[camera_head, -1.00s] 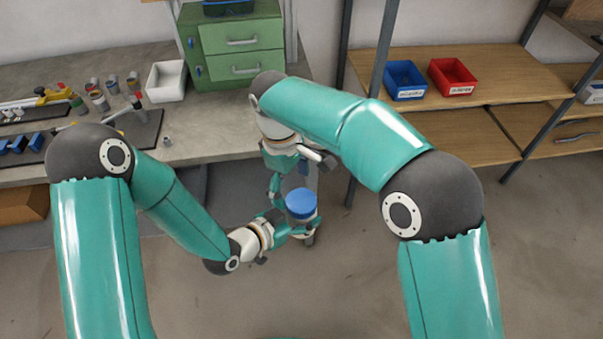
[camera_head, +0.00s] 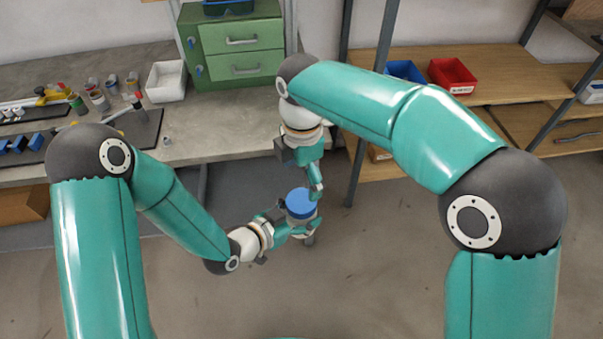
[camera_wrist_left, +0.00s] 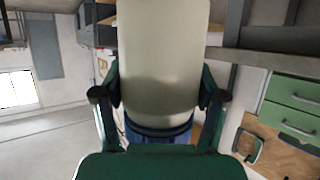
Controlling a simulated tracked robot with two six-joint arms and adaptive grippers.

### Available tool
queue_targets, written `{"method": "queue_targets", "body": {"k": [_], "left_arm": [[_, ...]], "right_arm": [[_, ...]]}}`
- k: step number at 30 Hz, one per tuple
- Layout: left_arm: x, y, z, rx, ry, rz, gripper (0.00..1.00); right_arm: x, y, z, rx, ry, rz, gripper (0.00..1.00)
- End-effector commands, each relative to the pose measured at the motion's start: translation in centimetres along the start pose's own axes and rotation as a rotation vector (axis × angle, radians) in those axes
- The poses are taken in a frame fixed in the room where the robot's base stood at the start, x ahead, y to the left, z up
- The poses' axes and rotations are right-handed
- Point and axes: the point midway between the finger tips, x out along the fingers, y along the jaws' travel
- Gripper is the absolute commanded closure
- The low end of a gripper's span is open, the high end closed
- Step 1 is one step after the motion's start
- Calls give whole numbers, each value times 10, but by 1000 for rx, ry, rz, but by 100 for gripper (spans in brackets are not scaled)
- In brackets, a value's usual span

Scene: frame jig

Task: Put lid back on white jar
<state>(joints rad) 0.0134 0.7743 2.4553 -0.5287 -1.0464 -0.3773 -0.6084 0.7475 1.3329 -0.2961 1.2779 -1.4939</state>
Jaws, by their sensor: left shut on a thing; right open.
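My left gripper (camera_head: 302,226) is shut on the white jar (camera_wrist_left: 163,60), which fills the upper middle of the left wrist view between the two fingers. In the head view the blue lid (camera_head: 299,202) sits at the top of the jar, facing up. I cannot tell whether it is fully seated. A blue part with dark rings shows at the jar's lower end in the left wrist view. My right gripper (camera_head: 317,188) is open, pointing down close to the lid's upper right edge. I cannot tell whether it touches the lid.
The grey workbench (camera_head: 215,135) lies behind at left, with a white bin (camera_head: 166,82) and a green drawer cabinet (camera_head: 238,65). Wooden shelves (camera_head: 500,75) with a red bin (camera_head: 453,75) and a blue bin (camera_head: 404,70) stand at right. Open floor lies below the grippers.

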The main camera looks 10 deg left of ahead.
Motion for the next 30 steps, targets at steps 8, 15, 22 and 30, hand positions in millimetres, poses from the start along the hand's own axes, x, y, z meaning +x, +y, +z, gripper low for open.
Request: {"method": "queue_targets", "body": {"k": [8,15,22,30], "left_arm": [[0,0,-1,1,2,0,100],[0,0,-1,1,2,0,100],[0,0,-1,1,2,0,100],[0,0,-1,1,2,0,100]], "right_arm": [[6,0,0,1,0,-3,9],[36,-1,0,1,-1,-4,9],[67,0,0,1,0,-2,9],[80,0,0,1,0,0,9]]}}
